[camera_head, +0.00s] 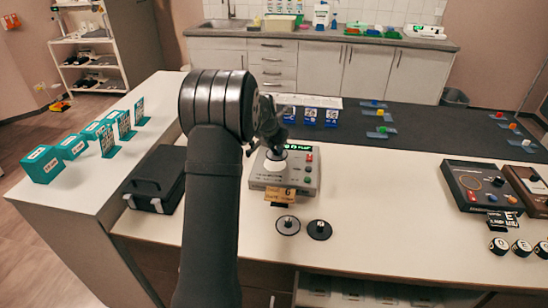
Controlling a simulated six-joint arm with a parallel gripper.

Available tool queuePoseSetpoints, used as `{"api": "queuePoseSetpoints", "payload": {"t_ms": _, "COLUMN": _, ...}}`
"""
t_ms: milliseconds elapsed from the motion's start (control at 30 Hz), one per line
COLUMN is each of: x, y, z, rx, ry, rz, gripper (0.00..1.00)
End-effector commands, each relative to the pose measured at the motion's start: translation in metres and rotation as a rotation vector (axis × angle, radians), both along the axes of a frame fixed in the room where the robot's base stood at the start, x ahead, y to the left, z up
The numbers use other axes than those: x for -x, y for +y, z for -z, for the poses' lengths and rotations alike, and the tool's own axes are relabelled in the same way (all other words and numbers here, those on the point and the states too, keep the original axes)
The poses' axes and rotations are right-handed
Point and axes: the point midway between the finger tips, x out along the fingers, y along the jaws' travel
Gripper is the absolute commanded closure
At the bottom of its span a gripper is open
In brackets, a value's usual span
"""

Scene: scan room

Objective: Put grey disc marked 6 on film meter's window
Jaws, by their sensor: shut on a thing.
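The film meter (299,178) is a grey box on the white counter, with a lit green display, red and green buttons at its right side and a yellow card (280,195) reading 6 at its front. My gripper (273,146) points down over the meter's left part and is shut on the knob of a pale grey disc (274,157). The disc is at the meter's top; I cannot tell whether it touches. Its marking cannot be read, and the window is hidden by the gripper and disc. A grey disc (288,225) and a black disc (320,230), both knobbed, lie in front.
A black case (155,180) stands left of my arm, with teal boxes (42,164) beyond it. A dark mat (400,132) with blue cards lies behind the meter. Dark instrument boxes (482,187) stand at right. The counter between meter and these boxes is clear.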

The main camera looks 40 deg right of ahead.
Motion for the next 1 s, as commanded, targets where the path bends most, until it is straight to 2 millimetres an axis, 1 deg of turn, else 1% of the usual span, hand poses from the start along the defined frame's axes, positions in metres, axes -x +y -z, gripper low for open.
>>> {"api": "queuePoseSetpoints", "payload": {"t_ms": 33, "x": -0.005, "y": 0.001, "z": 0.003, "rx": 0.000, "ry": 0.000, "rz": 0.000, "gripper": 1.00}}
{"api": "queuePoseSetpoints", "payload": {"t_ms": 100, "x": -0.008, "y": 0.002, "z": 0.005, "rx": 0.000, "ry": 0.000, "rz": 0.000, "gripper": 1.00}}
{"api": "queuePoseSetpoints", "payload": {"t_ms": 233, "x": -0.009, "y": 0.003, "z": 0.014, "rx": -0.002, "ry": 0.001, "rz": 0.001, "gripper": 1.00}}
{"api": "queuePoseSetpoints", "payload": {"t_ms": 433, "x": -0.008, "y": 0.003, "z": 0.043, "rx": -0.001, "ry": 0.001, "rz": 0.001, "gripper": 1.00}}
{"api": "queuePoseSetpoints", "payload": {"t_ms": 833, "x": -0.008, "y": 0.003, "z": 0.049, "rx": 0.000, "ry": 0.001, "rz": 0.001, "gripper": 1.00}}
{"api": "queuePoseSetpoints", "payload": {"t_ms": 867, "x": -0.008, "y": 0.002, "z": 0.049, "rx": 0.000, "ry": 0.001, "rz": 0.001, "gripper": 0.78}}
{"api": "queuePoseSetpoints", "payload": {"t_ms": 933, "x": -0.009, "y": 0.002, "z": 0.049, "rx": 0.000, "ry": 0.001, "rz": 0.001, "gripper": 0.64}}
{"api": "queuePoseSetpoints", "payload": {"t_ms": 967, "x": -0.009, "y": 0.002, "z": 0.049, "rx": 0.000, "ry": 0.001, "rz": 0.001, "gripper": 0.60}}
{"api": "queuePoseSetpoints", "payload": {"t_ms": 1000, "x": -0.008, "y": 0.002, "z": 0.049, "rx": 0.000, "ry": 0.001, "rz": 0.001, "gripper": 0.60}}
